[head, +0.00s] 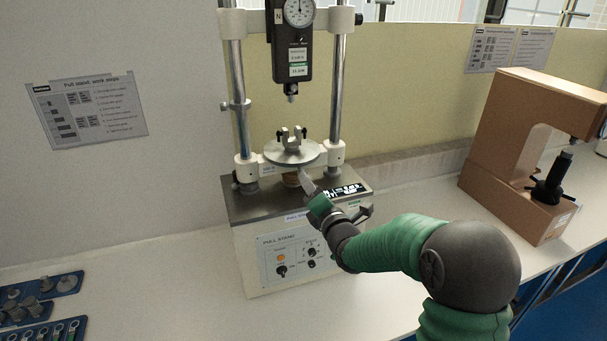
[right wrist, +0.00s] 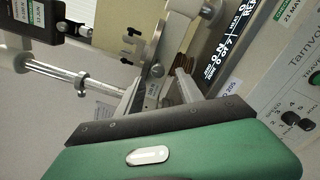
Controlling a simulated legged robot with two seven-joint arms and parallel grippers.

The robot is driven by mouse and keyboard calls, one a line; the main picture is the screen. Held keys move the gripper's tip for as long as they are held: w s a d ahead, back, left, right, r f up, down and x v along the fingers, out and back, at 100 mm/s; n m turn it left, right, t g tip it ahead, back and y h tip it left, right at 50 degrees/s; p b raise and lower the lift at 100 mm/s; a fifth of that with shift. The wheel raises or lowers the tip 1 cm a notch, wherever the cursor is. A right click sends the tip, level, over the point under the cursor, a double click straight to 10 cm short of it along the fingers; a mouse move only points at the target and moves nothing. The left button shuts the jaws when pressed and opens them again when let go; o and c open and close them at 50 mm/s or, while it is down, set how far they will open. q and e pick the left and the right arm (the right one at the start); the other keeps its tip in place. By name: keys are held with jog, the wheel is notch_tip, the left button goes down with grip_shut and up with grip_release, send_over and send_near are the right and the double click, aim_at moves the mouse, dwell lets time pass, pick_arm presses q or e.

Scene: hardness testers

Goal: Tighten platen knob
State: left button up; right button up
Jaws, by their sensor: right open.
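The pull stand (head: 290,245) stands on the bench with a round metal platen (head: 292,152) on its column base. A brass-coloured platen knob (head: 291,180) shows just under the platen, partly hidden by my right gripper (head: 306,181). In the right wrist view, my right gripper (right wrist: 160,85) is open, with its fingers on either side of the area below the platen (right wrist: 154,52). The knob (right wrist: 173,92) shows between the fingers, partly covered; I cannot tell whether they touch it. My left gripper is out of view.
A force gauge (head: 292,45) hangs above the platen between two upright posts. A brown tester (head: 515,150) stands at the right. Blue trays (head: 42,291) with metal parts lie at the lower left.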

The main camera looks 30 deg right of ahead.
jog(key=w+d, duration=0.2)
jog(key=w, duration=0.1)
jog(key=shift+p, duration=0.3)
jog(key=shift+w, duration=0.3)
jog(key=shift+w+a+r, duration=0.1)
jog(key=shift+w+a, duration=0.1)
jog(key=shift+a, duration=0.9)
jog(key=shift+c, duration=1.8)
jog(key=shift+s+d, duration=0.1)
jog(key=shift+d, duration=0.55)
grip_shut()
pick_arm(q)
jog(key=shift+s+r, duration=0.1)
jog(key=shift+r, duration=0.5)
